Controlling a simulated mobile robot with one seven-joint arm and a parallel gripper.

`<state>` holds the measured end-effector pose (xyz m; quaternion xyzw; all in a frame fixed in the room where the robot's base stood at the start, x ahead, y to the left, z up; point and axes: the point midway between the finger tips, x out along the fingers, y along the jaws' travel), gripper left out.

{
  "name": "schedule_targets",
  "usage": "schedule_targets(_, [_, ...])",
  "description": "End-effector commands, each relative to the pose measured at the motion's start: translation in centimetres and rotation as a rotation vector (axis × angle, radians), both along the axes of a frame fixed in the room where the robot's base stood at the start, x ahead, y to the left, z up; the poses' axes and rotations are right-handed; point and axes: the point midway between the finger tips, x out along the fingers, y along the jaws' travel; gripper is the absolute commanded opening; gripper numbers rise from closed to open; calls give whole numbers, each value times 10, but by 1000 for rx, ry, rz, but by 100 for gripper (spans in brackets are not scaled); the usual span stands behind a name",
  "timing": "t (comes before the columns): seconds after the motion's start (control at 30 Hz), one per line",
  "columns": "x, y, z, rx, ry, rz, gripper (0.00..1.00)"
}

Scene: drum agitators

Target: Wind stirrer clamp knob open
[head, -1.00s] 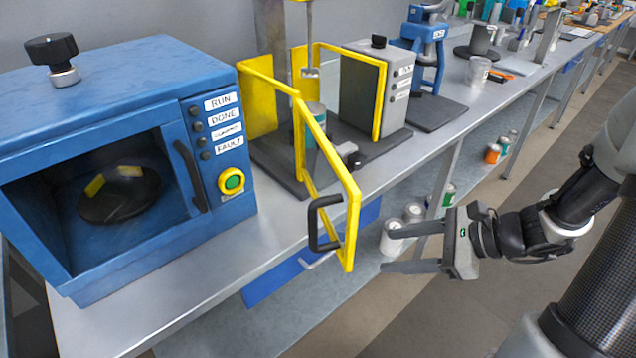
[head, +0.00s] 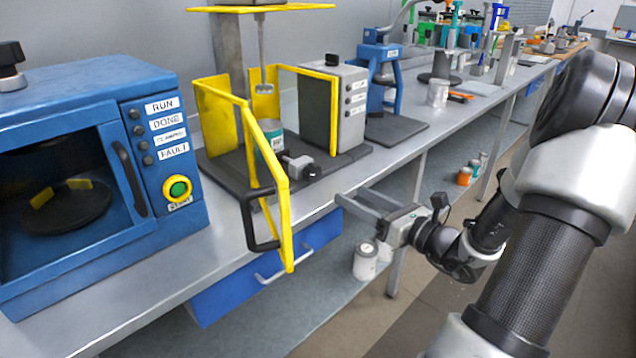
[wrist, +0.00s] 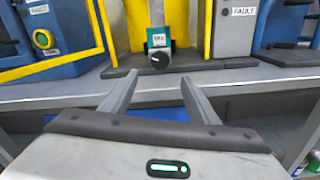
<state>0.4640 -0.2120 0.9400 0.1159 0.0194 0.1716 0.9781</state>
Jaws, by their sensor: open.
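The clamp knob (head: 304,167) is a dark and grey piece low at the front of the stirrer stand's dark base (head: 228,165), beside a teal can (head: 268,137). In the wrist view the round black knob (wrist: 160,59) faces me, just below the can's label. My gripper (head: 362,201) is open and empty, in front of the bench edge and lower right of the knob. In the wrist view its fingers (wrist: 156,88) point toward the knob, apart from it. The yellow guard door (head: 270,190) with its black handle stands swung open to the left of the knob.
A blue machine (head: 90,165) stands at the left. A grey control box (head: 350,100) is right of the stand, with a blue device (head: 382,80) beyond it.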

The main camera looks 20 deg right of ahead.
Motion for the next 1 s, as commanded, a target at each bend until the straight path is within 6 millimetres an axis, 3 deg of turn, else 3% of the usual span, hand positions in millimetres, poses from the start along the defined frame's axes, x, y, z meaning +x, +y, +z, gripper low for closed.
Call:
schedule_targets(0.3, [66, 26, -2, -2, -1, 5, 55])
schedule_targets(0.5, [97, 36, -2, -1, 0, 3, 55])
schedule_targets(0.7, [110, 41, -1, -1, 2, 1, 55])
schedule_targets(1.0, [112, 41, 0, -1, 2, 1, 53])
